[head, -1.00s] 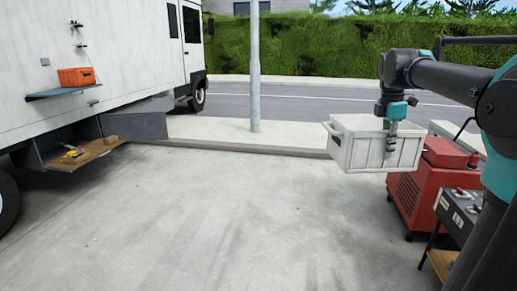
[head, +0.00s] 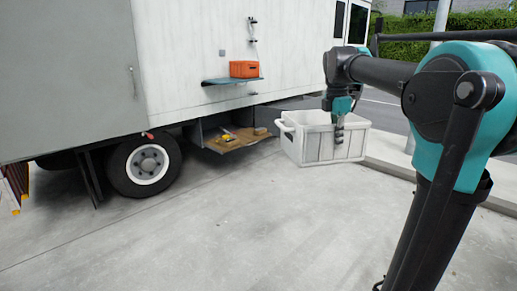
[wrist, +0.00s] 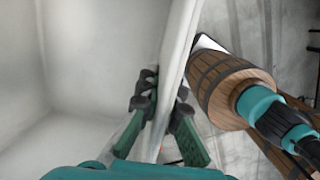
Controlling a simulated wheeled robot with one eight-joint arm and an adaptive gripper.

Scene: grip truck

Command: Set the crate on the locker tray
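A pale grey-white crate (head: 310,150) with a handle opening hangs upright in the air in the head view. My gripper (head: 339,138) is shut on its near wall, one finger inside and one outside. The wrist view shows the fingers (wrist: 162,98) pinching the crate's wall (wrist: 178,45); the part of the inside seen there is bare. The locker tray (head: 245,139) is a brown wooden board standing out from the low open locker in the truck's side. It lies left of the crate and beyond it, apart from it. The crate's underside is hidden.
The tray carries a yellow tool (head: 226,138) and a small wooden block (head: 260,130). Above it, an orange box (head: 243,69) stands on a teal shelf (head: 220,81). A truck wheel (head: 146,165) is left of the locker. The concrete (head: 220,220) in front is clear.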

